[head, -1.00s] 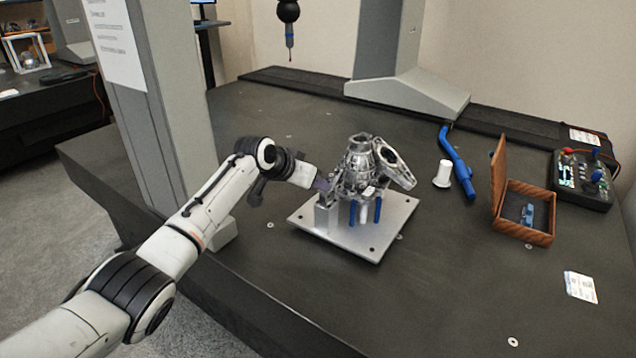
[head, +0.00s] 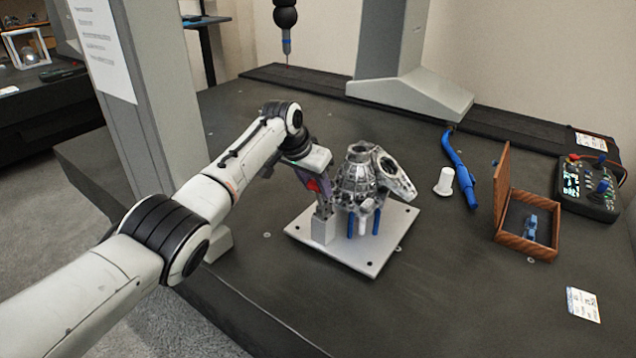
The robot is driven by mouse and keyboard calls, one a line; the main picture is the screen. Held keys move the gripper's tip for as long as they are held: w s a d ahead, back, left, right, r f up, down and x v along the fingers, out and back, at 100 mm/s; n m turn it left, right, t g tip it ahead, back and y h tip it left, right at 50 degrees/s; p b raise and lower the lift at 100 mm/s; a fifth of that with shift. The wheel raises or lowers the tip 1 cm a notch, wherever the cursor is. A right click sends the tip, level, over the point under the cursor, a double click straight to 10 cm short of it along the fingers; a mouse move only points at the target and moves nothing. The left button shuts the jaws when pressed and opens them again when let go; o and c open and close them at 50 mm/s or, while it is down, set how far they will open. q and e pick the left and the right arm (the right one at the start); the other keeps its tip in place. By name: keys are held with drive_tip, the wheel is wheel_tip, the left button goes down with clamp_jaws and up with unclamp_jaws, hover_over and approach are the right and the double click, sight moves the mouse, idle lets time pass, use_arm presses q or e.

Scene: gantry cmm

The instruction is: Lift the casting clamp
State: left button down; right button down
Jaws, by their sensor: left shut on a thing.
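The metal casting (head: 357,183) stands on blue and white posts on a silver fixture plate (head: 372,254). A small grey clamp block (head: 323,228) stands at the plate's left side, beside the casting. My left gripper (head: 322,205) points down over this block and is shut on the upper part of the clamp (head: 325,211). The fingers and the casting hide much of the clamp, and I cannot tell whether it is raised. A red patch shows between the fingers. My right gripper is not in view.
A grey gantry column (head: 165,120) stands close behind my left arm. A probe (head: 287,40) hangs at the back. A white cylinder (head: 444,181), a blue hose-like part (head: 460,170), a wooden box (head: 527,238) and a control pendant (head: 588,188) lie right.

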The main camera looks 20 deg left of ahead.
use_arm(q)
drive_tip(key=c, duration=1.2)
unclamp_jaws()
drive_tip(key=v, duration=1)
drive_tip(key=shift+s+r, duration=0.1)
